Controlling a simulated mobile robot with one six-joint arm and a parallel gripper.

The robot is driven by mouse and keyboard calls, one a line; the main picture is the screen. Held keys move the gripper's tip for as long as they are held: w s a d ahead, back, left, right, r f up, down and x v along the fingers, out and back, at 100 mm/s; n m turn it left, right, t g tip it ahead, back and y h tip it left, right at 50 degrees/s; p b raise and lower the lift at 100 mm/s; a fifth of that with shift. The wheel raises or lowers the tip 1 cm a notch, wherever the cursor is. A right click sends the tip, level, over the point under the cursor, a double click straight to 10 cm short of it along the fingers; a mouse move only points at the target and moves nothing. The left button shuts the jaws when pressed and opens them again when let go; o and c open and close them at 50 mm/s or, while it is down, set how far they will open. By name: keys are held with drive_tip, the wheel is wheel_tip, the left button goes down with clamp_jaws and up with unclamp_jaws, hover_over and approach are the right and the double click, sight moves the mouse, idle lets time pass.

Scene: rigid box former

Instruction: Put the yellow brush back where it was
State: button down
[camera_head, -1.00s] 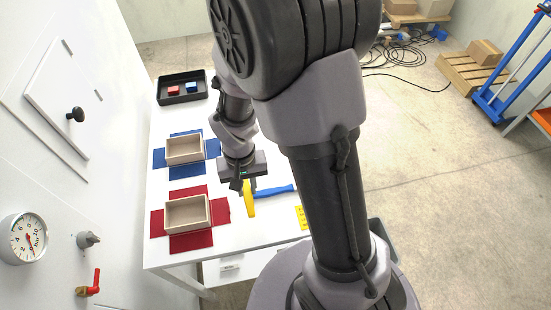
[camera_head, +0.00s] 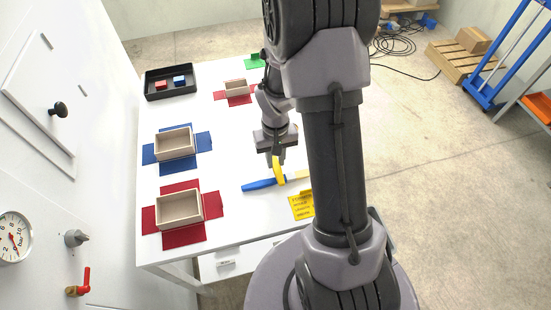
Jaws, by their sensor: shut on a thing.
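My gripper (camera_head: 276,157) points down over the white table and is shut on the yellow brush (camera_head: 279,172). The brush hangs below the jaws, roughly upright. A blue-handled tool (camera_head: 258,185), which looks like another brush, lies on the table beneath and to the left. The yellow brush overlaps its right part in the picture; I cannot tell whether they touch. A pale piece (camera_head: 302,174) shows just right of the yellow brush, partly hidden by my arm.
A yellow card (camera_head: 302,205) lies at the front. My arm hides the table's right side.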

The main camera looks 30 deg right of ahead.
drive_tip(key=shift+f, duration=0.4)
drive_tip(key=c, duration=1.3)
unclamp_jaws()
drive_tip(key=shift+r, duration=0.1)
drive_tip(key=shift+o, duration=0.2)
drive_tip(key=shift+r, duration=0.1)
wheel_tip(320, 180, up, 12)
drive_tip(key=p, duration=0.4)
wheel_tip(320, 180, up, 7)
drive_tip(key=t, duration=0.1)
hover_over(275, 163)
drive_tip(key=a, duration=0.3)
drive_tip(key=s+a+r+m+t+y, duration=0.1)
drive_tip(key=s+a+r+t, duration=0.4)
drive_tip(key=s+a+r, duration=0.7)
drive_tip(key=shift+s+a+r+y, duration=0.15)
drive_tip(key=shift+s+r+y, duration=0.25)
drive_tip(key=shift+s, duration=0.65)
